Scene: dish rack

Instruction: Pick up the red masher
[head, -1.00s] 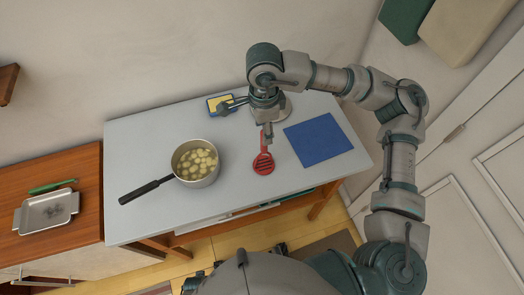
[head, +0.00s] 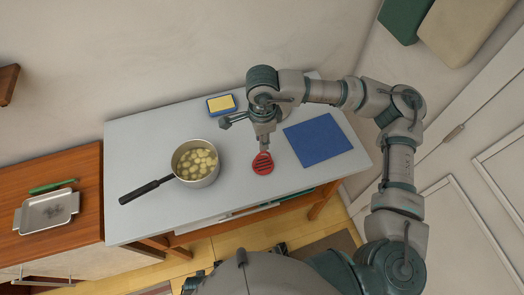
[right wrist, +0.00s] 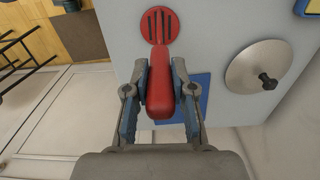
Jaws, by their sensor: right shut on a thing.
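The red masher (head: 262,164) shows its round slotted head just below my right gripper in the head view. The arm hides its handle there. In the right wrist view the masher's red handle (right wrist: 160,85) lies between the two fingers, with the slotted head beyond the fingertips. My right gripper (head: 264,146) is shut on the handle; the fingers also show in the right wrist view (right wrist: 160,72). I cannot tell whether the masher is clear of the table. My left gripper is not in view.
A pot (head: 195,163) of pale chunks stands left of the masher on the grey table (head: 135,145). A blue mat (head: 318,140) lies to the right, a yellow-and-blue box (head: 221,104) behind. A round metal lid (right wrist: 257,66) shows in the wrist view.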

